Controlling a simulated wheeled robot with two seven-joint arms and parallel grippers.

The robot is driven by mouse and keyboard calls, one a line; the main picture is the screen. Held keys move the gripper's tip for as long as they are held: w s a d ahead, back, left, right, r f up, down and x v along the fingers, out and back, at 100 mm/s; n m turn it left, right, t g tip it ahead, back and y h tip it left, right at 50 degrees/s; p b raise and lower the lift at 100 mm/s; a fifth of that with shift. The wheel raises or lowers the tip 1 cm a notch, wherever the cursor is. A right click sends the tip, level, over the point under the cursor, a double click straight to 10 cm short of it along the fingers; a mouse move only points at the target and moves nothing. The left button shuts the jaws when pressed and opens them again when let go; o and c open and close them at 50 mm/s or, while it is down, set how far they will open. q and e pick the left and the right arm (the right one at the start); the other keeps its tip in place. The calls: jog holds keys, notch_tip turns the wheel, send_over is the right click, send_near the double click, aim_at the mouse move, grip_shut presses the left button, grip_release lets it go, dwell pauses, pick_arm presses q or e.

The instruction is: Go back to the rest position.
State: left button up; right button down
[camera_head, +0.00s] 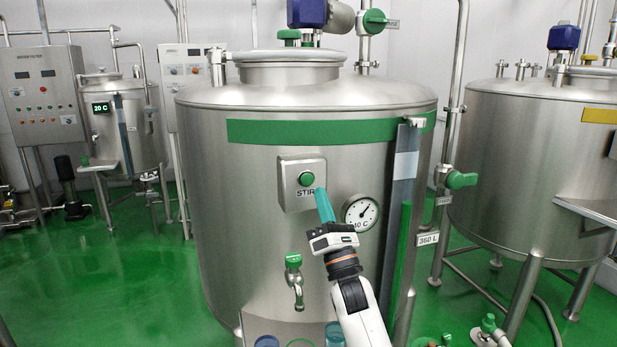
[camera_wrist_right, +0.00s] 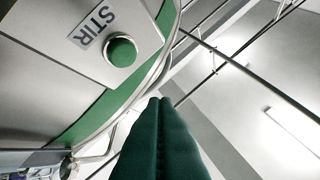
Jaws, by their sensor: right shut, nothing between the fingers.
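My right gripper (camera_head: 319,192) is raised in front of the large steel tank (camera_head: 240,190), just below and to the right of the green STIR button (camera_head: 306,178). Its teal fingers are together with nothing between them. In the right wrist view the closed fingers (camera_wrist_right: 160,105) point up past the tank, and the STIR button (camera_wrist_right: 121,51) shows at upper left, apart from the fingertips. My left gripper is in neither view.
A round gauge (camera_head: 361,211) sits right of my gripper, and a green-handled tap (camera_head: 294,280) is below left. Cups, including a blue one (camera_head: 267,341), stand at the bottom edge. Another tank (camera_head: 520,150) stands at right. Green floor (camera_head: 130,290) is open at left.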

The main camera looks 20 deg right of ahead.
jog(key=shift+s, duration=0.65)
notch_tip(320, 180, down, 43)
jog(key=s+m+g+h, duration=0.2)
jog(key=s+m+g, duration=0.1)
jog(key=m+g, duration=0.85)
jog(key=s+f+m+g, duration=0.3)
jog(key=s+f, duration=0.5)
jog(key=f, duration=0.2)
jog(key=s+f+m+g, duration=0.2)
jog(key=s+f+m, duration=0.2)
jog(key=s+f, duration=0.55)
jog(key=s+d+f+m+g, duration=0.1)
jog(key=s+f+m+g, duration=0.2)
jog(key=s, duration=0.9)
jog(key=s+d+f+m+g+h, duration=0.1)
jog(key=s+f+m+g, duration=0.2)
jog(key=s+f, duration=0.5)
jog(key=s+d+f+m+g, duration=0.1)
jog(key=s+f+m+g, duration=0.2)
jog(key=s, duration=1.4)
notch_tip(320, 180, down, 4)
jog(key=shift+d+r+h, duration=0.2)
jog(key=shift+h, duration=0.2)
